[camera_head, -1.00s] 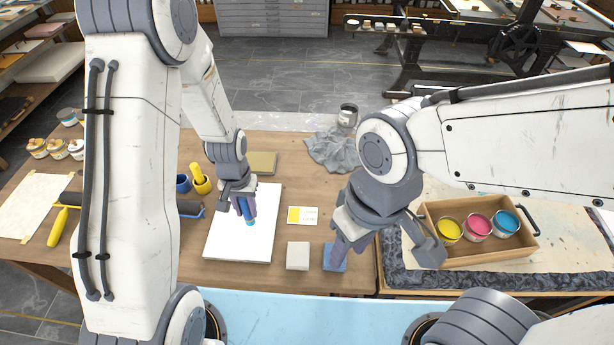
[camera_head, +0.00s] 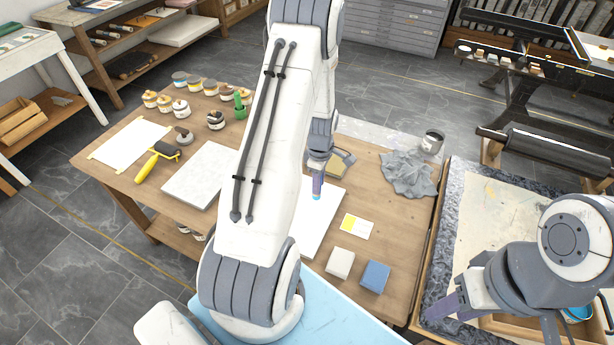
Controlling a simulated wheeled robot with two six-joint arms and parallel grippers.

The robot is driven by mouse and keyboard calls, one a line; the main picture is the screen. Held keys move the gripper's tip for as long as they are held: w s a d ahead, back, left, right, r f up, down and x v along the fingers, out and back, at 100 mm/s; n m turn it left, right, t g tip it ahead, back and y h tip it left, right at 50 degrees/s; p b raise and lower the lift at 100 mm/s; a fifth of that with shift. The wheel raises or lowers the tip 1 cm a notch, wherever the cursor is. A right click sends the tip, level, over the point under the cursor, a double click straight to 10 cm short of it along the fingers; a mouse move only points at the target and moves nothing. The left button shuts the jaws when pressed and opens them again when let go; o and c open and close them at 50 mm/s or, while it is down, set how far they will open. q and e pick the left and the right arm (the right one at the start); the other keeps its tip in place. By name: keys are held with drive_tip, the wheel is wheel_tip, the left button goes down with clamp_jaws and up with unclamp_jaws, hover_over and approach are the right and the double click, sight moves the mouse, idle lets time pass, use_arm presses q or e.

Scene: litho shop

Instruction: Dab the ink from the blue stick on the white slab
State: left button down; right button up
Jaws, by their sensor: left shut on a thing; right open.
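A white slab (camera_head: 318,238) lies on the wooden table, partly hidden behind my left arm. My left gripper (camera_head: 318,178) points down at the slab's upper part and is shut on the blue stick (camera_head: 317,195). Only the stick's blue lower end shows; I cannot tell whether it touches the slab. My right gripper (camera_head: 448,306) is open and empty at the right, over the edge of the stone-topped bench.
A blue block (camera_head: 374,277), a pale block (camera_head: 340,262) and a yellow-and-white card (camera_head: 357,226) lie right of the slab. Grey cloth (camera_head: 407,175) lies behind. A greyish slab (camera_head: 203,174), a yellow-handled roller (camera_head: 149,167) and several jars stand left. The ink crate is mostly hidden.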

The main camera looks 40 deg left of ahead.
use_arm(q)
drive_tip(key=shift+s+a+f+n+b, duration=0.1)
drive_tip(key=shift+a+f+n+b, duration=0.75)
drive_tip(key=shift+f, duration=0.25)
drive_tip(key=shift+s+a+f+n+b, duration=0.1)
drive_tip(key=shift+a+f+n+b, duration=0.55)
drive_tip(key=shift+f+n, duration=0.4)
drive_tip(key=shift+s+a+f+n+b, duration=0.1)
drive_tip(key=shift+a+f+n+b, duration=0.65)
drive_tip(key=shift+f, duration=0.4)
drive_tip(key=shift+d+f+b, duration=0.15)
drive_tip(key=shift+f+b, duration=0.2)
drive_tip(key=shift+f, duration=0.2)
drive_tip(key=shift+r, duration=0.1)
wheel_tip(320, 180, up, 7)
drive_tip(key=p, duration=0.5)
idle(0.4)
